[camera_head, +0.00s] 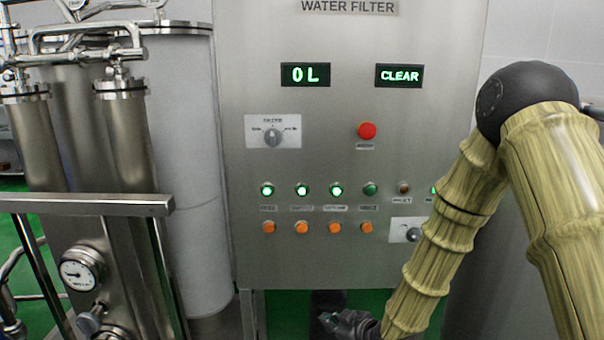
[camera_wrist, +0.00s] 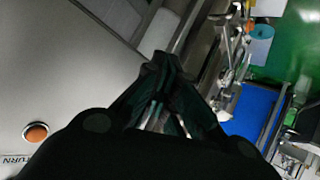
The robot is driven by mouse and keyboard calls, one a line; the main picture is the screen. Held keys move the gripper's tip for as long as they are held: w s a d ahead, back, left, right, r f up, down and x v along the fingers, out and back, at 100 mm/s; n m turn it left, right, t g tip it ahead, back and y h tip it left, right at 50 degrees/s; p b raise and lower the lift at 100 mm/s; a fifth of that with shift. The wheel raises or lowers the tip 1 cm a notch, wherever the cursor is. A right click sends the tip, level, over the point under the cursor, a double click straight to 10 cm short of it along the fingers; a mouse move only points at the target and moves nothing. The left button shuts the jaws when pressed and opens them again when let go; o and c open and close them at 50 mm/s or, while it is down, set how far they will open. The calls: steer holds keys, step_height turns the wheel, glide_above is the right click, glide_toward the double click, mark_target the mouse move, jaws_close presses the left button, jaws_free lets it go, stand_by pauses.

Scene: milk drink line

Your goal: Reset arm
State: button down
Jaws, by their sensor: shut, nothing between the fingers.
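My arm, in a yellow ribbed sleeve, hangs down across the right side of the head view. My gripper (camera_head: 350,322) is at the bottom edge of that view, below the water filter panel (camera_head: 300,262), and is partly cut off. In the wrist view my gripper (camera_wrist: 168,66) is shut and empty, its dark fingertips together. It is apart from the panel, which fills the left of the wrist view with an orange button (camera_wrist: 36,133) on it.
The panel has displays reading "0 L" (camera_head: 305,74) and "CLEAR" (camera_head: 399,75), a red button (camera_head: 367,130), a rotary knob (camera_head: 273,137) and several lamps. Steel tanks and pipes with a gauge (camera_head: 83,269) stand at left. A blue surface (camera_wrist: 250,112) lies on the right in the wrist view.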

steer(key=s+d+f+m+g+h, duration=0.2)
steer(key=s+d+f+m+g, duration=0.15)
steer(key=s+f, duration=0.75)
steer(key=s+d+f+m+g+h, duration=0.1)
steer(key=s+d+f, duration=0.3)
steer(key=s, duration=0.5)
steer(key=s+d+f+m+g+h, duration=0.2)
steer(key=s+d+f+m+g, duration=0.1)
steer(key=s+f, duration=0.4)
steer(key=s+d+f+m+g+h+b, duration=0.1)
steer(key=s+d+f+m+g, duration=0.1)
steer(key=s, duration=1.1)
step_height(320, 180, down, 4)
steer(key=d+m, duration=0.1)
steer(key=d, duration=0.1)
steer(key=shift+s+d+r+h, duration=0.2)
steer(key=shift+d+r+h, duration=0.05)
steer(key=shift+d+h, duration=0.1)
